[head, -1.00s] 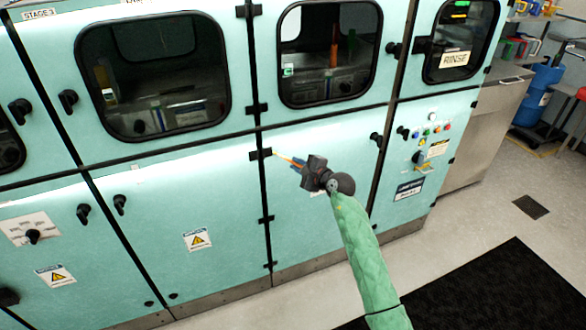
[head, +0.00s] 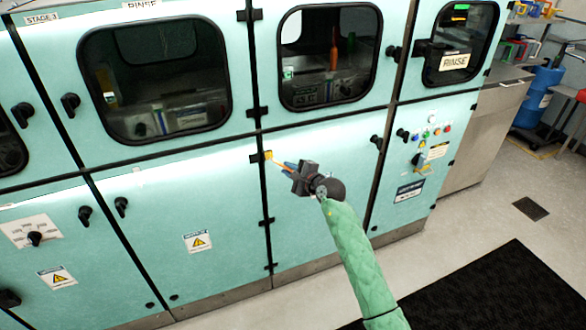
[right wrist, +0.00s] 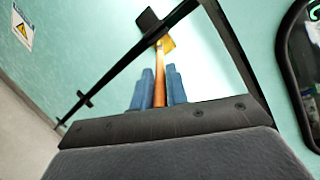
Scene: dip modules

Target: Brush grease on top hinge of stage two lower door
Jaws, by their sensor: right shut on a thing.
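My right gripper (head: 290,166) is shut on a thin brush with an orange handle (right wrist: 160,85); its blue fingers show on both sides of the handle in the right wrist view. The brush tip is at the black top hinge (head: 256,157) on the left edge of the lower door (head: 322,205). A yellow patch (head: 268,155) shows at the hinge's right part; I cannot tell grease from bristles there. In the right wrist view the hinge (right wrist: 148,20) is partly behind the yellow tip. The door is closed. My left gripper is out of view.
The same door has a middle hinge (head: 266,220) and a bottom hinge (head: 270,266). A windowed upper door (head: 329,104) is above it. A control panel (head: 428,150) is to the right. A black mat (head: 480,290) lies on open floor.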

